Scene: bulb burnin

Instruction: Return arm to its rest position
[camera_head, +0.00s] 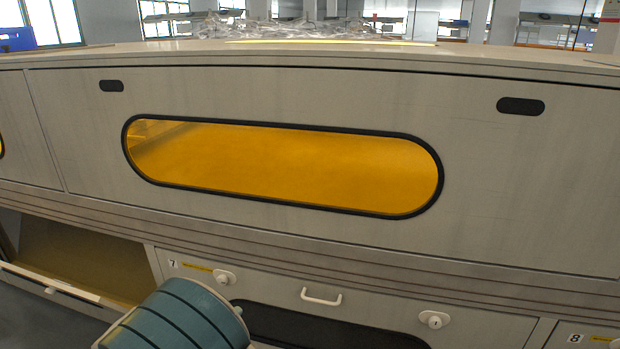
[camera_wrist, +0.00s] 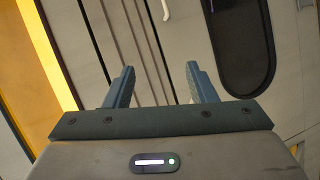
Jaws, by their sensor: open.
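My gripper (camera_wrist: 158,88) shows in the wrist view with its two blue-grey fingers apart and nothing between them. Beyond the fingers is the pale front of the burn-in machine, seen turned on its side. In the head view, a rounded teal and pale part of my arm stands at the bottom, in front of drawer 7 (camera_head: 262,268). My fingertips cannot be made out in the head view. No bulb can be made out in either view.
The machine's large upper door (camera_head: 500,170) has an amber window (camera_head: 285,166) and looks closed. Drawer 7 has a white handle (camera_head: 321,297) and looks shut. An open bay (camera_head: 85,262) with a pulled-out front (camera_head: 50,285) is at the lower left. Clear tangled material (camera_head: 275,25) lies on top.

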